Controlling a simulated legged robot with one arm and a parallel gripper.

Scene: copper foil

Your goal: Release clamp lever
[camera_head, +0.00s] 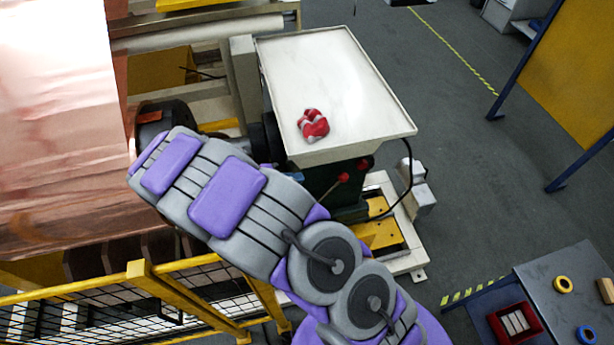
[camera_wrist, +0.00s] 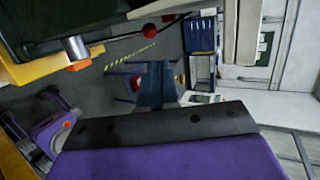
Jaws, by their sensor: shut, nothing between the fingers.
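Two thin levers with red knobs stick out of the dark green machine body (camera_head: 335,182) below the white tray in the head view. One red-knobbed lever (camera_head: 343,178) sits lower left, the other (camera_head: 364,163) upper right. In the wrist view a red-knobbed lever (camera_wrist: 149,31) runs out from a metal hub at upper left, and a second red knob (camera_wrist: 168,18) shows beside it. My gripper (camera_wrist: 156,84) is shut and empty, below these knobs in the picture and apart from them. In the head view my arm hides the gripper's fingers.
The white tray (camera_head: 360,65) holds a crumpled red-and-white item (camera_head: 313,125). Copper foil (camera_head: 55,120) hangs at left, above a yellow mesh guard (camera_head: 150,285). A workbench (camera_head: 565,290) with a red bin (camera_head: 515,322) stands at lower right.

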